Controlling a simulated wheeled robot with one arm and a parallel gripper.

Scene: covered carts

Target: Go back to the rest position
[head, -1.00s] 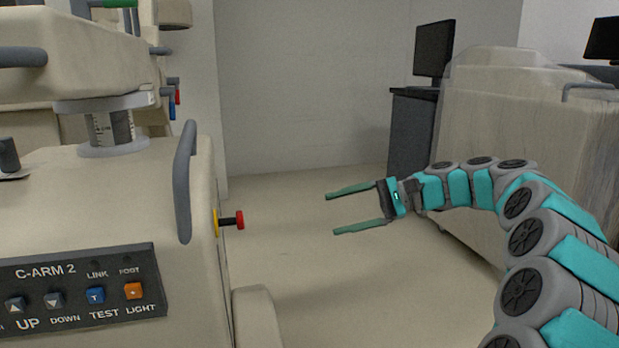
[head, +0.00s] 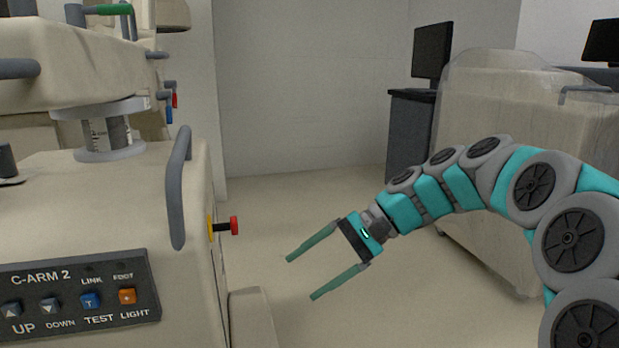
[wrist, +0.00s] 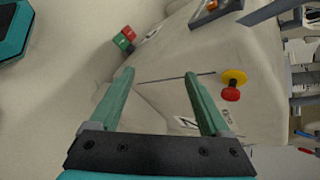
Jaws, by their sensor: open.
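My gripper (head: 302,271) is open and empty, with its two green fingers spread apart. In the head view it hangs over the floor to the right of the C-arm cart, its fingers pointing down and left. In the wrist view my gripper (wrist: 160,85) also shows open, with the side of the cart beyond the fingers. The cart (head: 110,215) is cream, with a control panel (head: 75,297) marked C-ARM 2. A red knob on a yellow base (head: 233,226) sticks out of its side, apart from my fingers; the knob also shows in the wrist view (wrist: 231,94).
A covered cart (head: 540,120) stands at the right behind my arm. A dark cabinet with a monitor (head: 432,52) is at the back. A grey handle (head: 177,190) rises from the C-arm cart. The floor (head: 300,200) between the carts is clear.

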